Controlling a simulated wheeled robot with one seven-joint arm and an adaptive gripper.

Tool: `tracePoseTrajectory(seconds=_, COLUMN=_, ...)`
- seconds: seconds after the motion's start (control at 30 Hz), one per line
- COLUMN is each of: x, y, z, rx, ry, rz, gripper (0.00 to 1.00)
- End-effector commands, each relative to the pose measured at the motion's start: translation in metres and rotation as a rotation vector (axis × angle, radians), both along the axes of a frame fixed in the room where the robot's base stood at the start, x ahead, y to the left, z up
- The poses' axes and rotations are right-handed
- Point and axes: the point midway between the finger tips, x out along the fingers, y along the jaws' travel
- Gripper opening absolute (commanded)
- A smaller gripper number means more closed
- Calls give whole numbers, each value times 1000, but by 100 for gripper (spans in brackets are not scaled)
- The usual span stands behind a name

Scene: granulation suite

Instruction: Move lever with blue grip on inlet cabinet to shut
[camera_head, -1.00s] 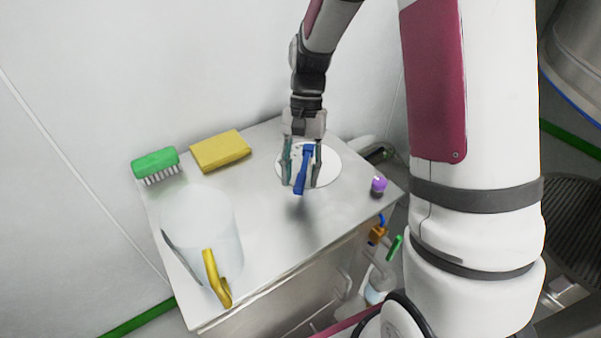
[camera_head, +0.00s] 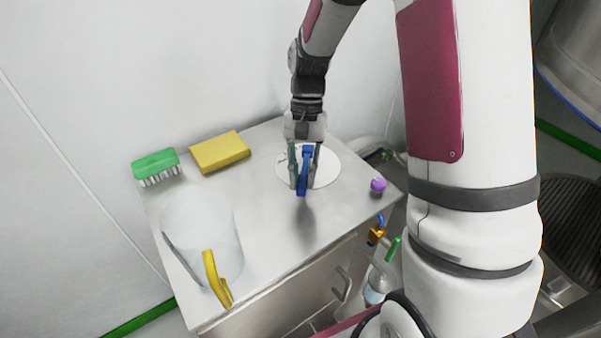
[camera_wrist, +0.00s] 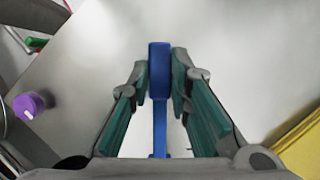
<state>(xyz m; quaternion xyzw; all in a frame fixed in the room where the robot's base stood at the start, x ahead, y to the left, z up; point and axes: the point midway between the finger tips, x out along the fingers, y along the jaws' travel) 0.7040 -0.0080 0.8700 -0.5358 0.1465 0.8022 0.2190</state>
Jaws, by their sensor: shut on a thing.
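The lever's blue grip (camera_head: 303,184) is above the metal top of the inlet cabinet (camera_head: 262,222), over a pale round plate (camera_head: 329,169). My gripper (camera_head: 303,178) reaches down from above and is shut on the blue grip. In the wrist view the blue grip (camera_wrist: 160,65) sits upright in the picture between the two green-lined fingers of my gripper (camera_wrist: 160,82). In the head view the lever points toward the cabinet's front edge. Its pivot is hidden by my gripper, and I cannot read any shut or open mark.
An orange fitting (camera_head: 376,235) is at the right front side. The middle front of the top is clear.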

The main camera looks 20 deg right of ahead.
Motion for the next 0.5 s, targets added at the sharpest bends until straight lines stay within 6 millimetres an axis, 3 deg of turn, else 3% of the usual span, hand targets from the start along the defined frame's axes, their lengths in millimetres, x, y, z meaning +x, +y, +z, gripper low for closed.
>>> tracePoseTrajectory(seconds=0.5, x=-14, y=-41, z=2, rx=0, ry=0, rz=414, gripper=0)
